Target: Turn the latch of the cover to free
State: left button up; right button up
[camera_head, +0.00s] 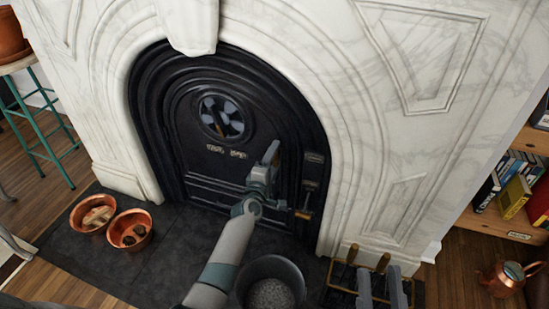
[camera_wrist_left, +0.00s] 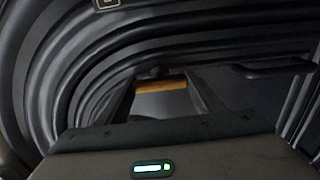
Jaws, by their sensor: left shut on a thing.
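The black arched cover (camera_head: 232,130) fills the fireplace opening, with a round vent at its upper middle. The latch (camera_head: 308,197) is at its right edge, with a wooden handle (camera_head: 304,214) low on it. My left gripper (camera_head: 295,209) is at this handle. In the left wrist view the wooden handle (camera_wrist_left: 160,87) lies crosswise between the two fingers of my left gripper (camera_wrist_left: 162,100), which is shut on it. The latch's pivot is not clear in the wrist view. My right gripper (camera_head: 381,287) is at the bottom right, fingers apart and empty.
White marble surround (camera_head: 400,110) frames the cover. On the dark hearth stand two copper bowls (camera_head: 132,231), a grey bucket (camera_head: 271,283) and a rack with brass handles (camera_head: 345,275) close to my right gripper. A bookshelf (camera_head: 515,190) and copper kettle (camera_head: 507,280) are at right.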

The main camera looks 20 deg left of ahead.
pick_arm(q)
jog(key=o, duration=1.2)
pick_arm(e)
jog(key=shift+w, duration=0.1)
pick_arm(q)
jog(key=shift+s, duration=0.1)
jog(key=shift+s+a+p, duration=0.2)
jog(key=shift+s+p, duration=0.6)
jog(key=shift+s, duration=3.5)
jog(key=shift+s+a+p, duration=0.15)
jog(key=shift+s+p, duration=0.65)
jog(key=shift+s, duration=3.5)
pick_arm(e)
jog(key=w+f+g+h, duration=0.2)
jog(key=w+f+g, duration=0.2)
jog(key=f, duration=0.6)
jog(key=shift+g, duration=1.3)
jog(key=shift+d+f, duration=0.1)
